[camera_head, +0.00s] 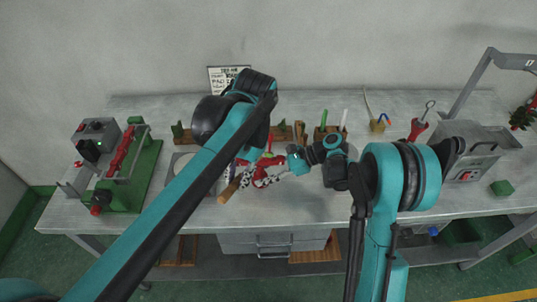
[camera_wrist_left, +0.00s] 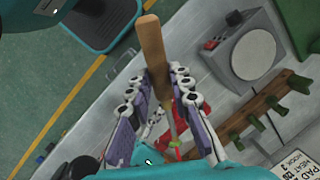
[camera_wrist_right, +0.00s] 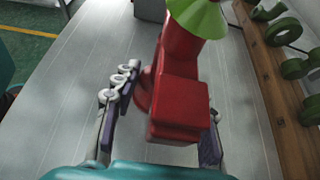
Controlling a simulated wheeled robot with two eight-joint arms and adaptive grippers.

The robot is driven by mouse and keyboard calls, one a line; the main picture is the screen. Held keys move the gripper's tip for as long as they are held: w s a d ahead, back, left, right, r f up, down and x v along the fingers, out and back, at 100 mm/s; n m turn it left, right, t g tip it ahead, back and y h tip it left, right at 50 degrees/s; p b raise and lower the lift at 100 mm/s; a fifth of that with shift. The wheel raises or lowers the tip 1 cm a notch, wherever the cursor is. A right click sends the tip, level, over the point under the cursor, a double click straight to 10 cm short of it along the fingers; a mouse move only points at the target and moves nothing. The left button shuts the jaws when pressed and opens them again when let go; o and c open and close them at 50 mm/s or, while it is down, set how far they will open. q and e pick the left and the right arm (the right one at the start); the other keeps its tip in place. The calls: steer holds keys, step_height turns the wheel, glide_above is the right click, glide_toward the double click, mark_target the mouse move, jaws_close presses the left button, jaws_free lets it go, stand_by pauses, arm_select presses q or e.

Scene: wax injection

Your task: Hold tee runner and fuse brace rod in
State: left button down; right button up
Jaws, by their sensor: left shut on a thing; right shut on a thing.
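My left gripper (camera_wrist_left: 165,98) is shut on a tool with a wooden handle (camera_wrist_left: 152,55). The tool's thin shaft runs down between the fingers toward red parts, and its tip is hard to make out. My right gripper (camera_wrist_right: 165,118) is shut on a blocky red piece (camera_wrist_right: 180,95), likely the tee runner, with a green cone-shaped part (camera_wrist_right: 200,14) at its far end. In the head view, both grippers meet close together over the middle of the bench, with red parts (camera_head: 268,163) between them. I cannot pick out the brace rod clearly or tell whether it touches the runner.
A wooden rack with green holders (camera_wrist_right: 265,75) stands along the back of the bench. A green-based machine (camera_head: 145,175) is at the left and a grey box machine (camera_head: 485,150) at the right.

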arm_select(q)
steer(key=shift+a+v, duration=0.2)
steer(key=shift+v, duration=0.8)
steer(key=shift+a+v, duration=0.2)
steer(key=shift+v, duration=0.75)
steer(key=shift+r, duration=0.1)
arm_select(e)
steer(key=o, duration=0.9)
steer(key=shift+o, duration=0.2)
steer(key=shift+d, duration=0.1)
steer(key=v, duration=1.2)
arm_select(q)
steer(key=shift+s, duration=0.1)
arm_select(e)
steer(key=shift+f, duration=0.1)
